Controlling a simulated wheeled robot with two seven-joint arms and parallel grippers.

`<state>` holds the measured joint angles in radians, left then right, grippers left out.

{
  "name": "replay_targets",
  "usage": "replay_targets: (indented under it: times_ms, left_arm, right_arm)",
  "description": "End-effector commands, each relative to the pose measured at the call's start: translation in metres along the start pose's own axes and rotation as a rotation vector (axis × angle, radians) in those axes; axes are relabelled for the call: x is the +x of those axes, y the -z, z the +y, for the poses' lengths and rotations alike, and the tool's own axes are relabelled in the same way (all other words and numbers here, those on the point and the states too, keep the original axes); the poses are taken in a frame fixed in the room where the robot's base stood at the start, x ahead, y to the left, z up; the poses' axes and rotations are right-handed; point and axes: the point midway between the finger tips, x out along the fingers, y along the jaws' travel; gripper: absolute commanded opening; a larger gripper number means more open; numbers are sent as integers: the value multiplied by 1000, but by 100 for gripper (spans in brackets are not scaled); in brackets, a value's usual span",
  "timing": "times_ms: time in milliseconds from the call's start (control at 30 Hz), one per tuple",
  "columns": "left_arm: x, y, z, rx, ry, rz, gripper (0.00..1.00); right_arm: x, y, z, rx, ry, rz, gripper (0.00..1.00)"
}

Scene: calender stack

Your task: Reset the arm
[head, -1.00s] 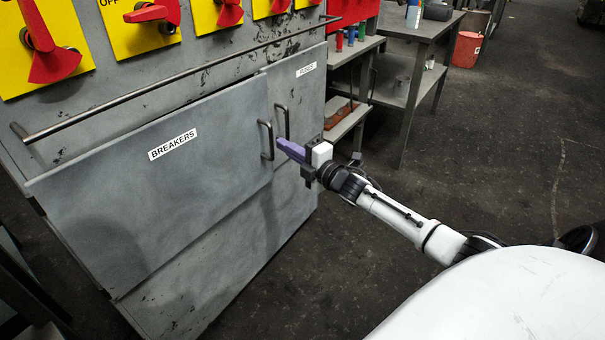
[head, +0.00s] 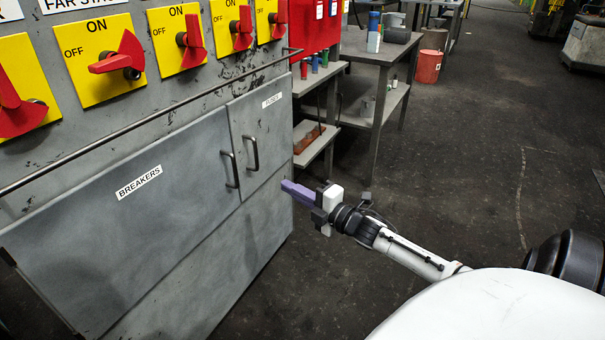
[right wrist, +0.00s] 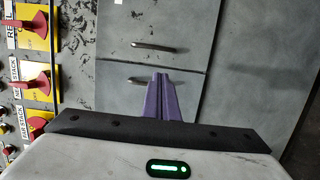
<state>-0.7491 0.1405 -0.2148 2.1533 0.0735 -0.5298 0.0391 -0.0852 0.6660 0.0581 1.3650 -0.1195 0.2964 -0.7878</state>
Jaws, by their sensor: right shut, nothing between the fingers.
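My right gripper (head: 297,192) is shut and empty, with its purple fingers together, in the open space to the right of the grey cabinet. In the right wrist view its purple fingers (right wrist: 162,98) point toward the cabinet doors and overlap the lower handle in the picture. The breakers door (head: 140,215) has a white label and a vertical handle (head: 230,169). The fuses door (head: 262,135) beside it has its own handle (head: 251,152). The gripper is apart from both handles in the head view. My left gripper is not in view.
A long rail (head: 165,123) runs along the cabinet front, below several yellow switch plates with red levers (head: 115,58). A grey workbench (head: 375,47) and a low shelf (head: 315,145) stand beyond the cabinet. A red bucket (head: 429,66) stands farther back. The dark floor at right is open.

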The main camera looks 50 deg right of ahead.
Motion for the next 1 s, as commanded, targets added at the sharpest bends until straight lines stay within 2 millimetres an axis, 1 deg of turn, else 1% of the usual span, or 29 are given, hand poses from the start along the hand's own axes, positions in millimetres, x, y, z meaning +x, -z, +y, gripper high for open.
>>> replay_targets:
  times_ms: [33, 100, 200, 500, 600, 667, 767, 800, 867, 900, 967, 1000]
  left_arm:
    - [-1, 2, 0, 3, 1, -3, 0]
    - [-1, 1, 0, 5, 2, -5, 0]
    - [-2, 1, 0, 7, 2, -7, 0]
    - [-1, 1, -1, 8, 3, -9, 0]
    - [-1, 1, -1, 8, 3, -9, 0]
    - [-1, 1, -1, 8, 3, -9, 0]
    - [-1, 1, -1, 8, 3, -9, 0]
    - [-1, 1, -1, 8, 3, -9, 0]
    - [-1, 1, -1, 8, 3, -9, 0]
    - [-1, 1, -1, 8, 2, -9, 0]
    - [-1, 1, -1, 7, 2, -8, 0]
    - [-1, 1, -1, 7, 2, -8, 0]
  right_arm:
    - [-9, -1, 1, 0, 3, 0, 0]
    - [-17, -4, 0, 1, 2, -1, 0]
    - [-24, -5, 0, 1, 0, 1, 0]
    - [-28, -6, 0, 1, -1, 0, 0]
    - [-28, 0, -6, 30, 19, -11, 0]
    - [-30, 10, -16, 78, 51, -29, 0]
    - [-38, 37, -40, 214, 145, -89, 0]
    - [-44, 51, -52, 283, 192, -122, 0]
    - [-57, 74, -69, 396, 272, -179, 0]
    - [-67, 90, -80, 470, 326, -220, 0]
    - [-86, 114, -93, 581, 407, -285, 0]
    - [-100, 130, -100, 651, 462, -330, 0]
